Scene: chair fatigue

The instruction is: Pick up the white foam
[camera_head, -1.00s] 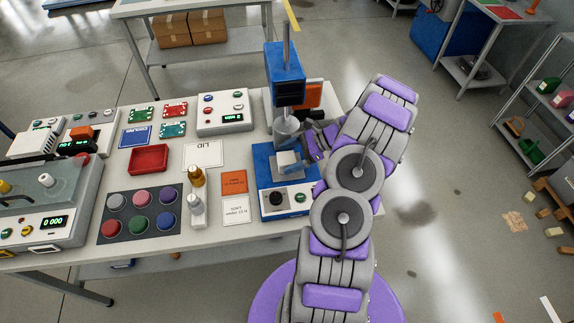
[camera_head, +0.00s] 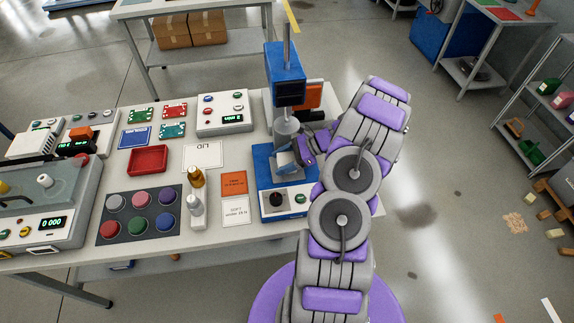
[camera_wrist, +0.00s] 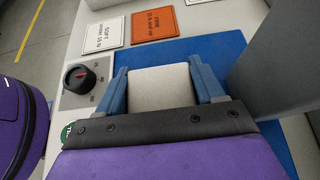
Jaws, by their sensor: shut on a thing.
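The white foam (camera_wrist: 160,88) is a pale block between the two blue fingers of my gripper (camera_wrist: 160,84) in the wrist view. The fingers touch it on both sides. In the head view my gripper (camera_head: 292,160) is at the blue press machine (camera_head: 263,172), under its round press head (camera_head: 287,127). The foam (camera_head: 285,161) shows there as a small, tilted pale block, partly hidden by the gripper. Whether it is clear of the machine's base is hard to tell.
An orange card (camera_head: 234,184) and a white card (camera_head: 235,210) lie left of the machine. A red tray (camera_head: 148,160) lies further left. The press column is close beside my gripper.

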